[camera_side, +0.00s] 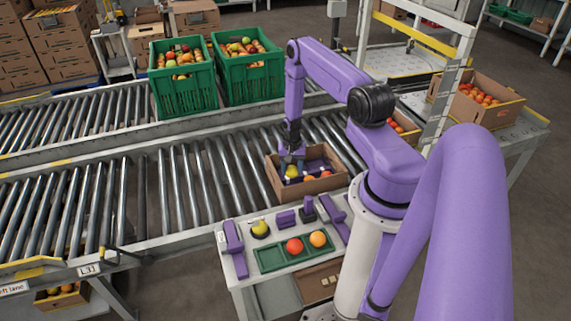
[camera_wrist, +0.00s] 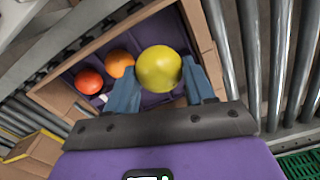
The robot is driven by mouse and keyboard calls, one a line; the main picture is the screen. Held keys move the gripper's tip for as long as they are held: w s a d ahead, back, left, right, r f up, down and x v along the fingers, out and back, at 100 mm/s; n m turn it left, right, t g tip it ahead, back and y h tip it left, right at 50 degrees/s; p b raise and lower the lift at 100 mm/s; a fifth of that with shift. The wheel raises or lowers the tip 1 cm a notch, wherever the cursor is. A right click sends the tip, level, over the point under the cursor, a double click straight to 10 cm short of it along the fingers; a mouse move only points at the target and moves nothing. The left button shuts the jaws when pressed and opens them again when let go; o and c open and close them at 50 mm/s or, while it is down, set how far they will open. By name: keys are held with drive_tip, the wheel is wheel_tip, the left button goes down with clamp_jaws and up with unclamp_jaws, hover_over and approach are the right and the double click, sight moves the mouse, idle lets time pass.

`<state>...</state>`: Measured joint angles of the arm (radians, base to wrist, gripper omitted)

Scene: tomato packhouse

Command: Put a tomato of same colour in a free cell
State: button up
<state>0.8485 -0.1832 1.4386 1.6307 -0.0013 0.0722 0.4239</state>
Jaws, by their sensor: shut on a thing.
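My gripper (camera_side: 291,160) is low over an open cardboard box (camera_side: 277,180) on the roller conveyor. Its blue fingers (camera_wrist: 163,84) are shut on a yellow tomato (camera_wrist: 159,68), which also shows in the side view (camera_side: 291,171). A red tomato (camera_wrist: 89,80) and an orange tomato (camera_wrist: 120,64) sit in the box's purple insert (camera_wrist: 158,99), left of the held one. Bare purple cell floor shows around the yellow tomato. I cannot tell whether it touches the insert. Another yellow tomato (camera_side: 260,228) rests on the side bench, apart from the box.
A green tray (camera_side: 270,261) on the bench (camera_side: 235,275) holds a red tomato (camera_side: 294,246) and an orange tomato (camera_side: 317,239). Purple fixtures (camera_side: 286,219) stand beside it. Two green crates (camera_side: 187,96) of mixed tomatoes stand behind the conveyor. The rollers (camera_side: 190,185) left of the box are clear.

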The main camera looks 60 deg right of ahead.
drive_tip(key=shift+f, duration=3.25)
drive_tip(key=o, duration=0.8)
drive_tip(key=c, duration=0.3)
drive_tip(key=shift+r, duration=3)
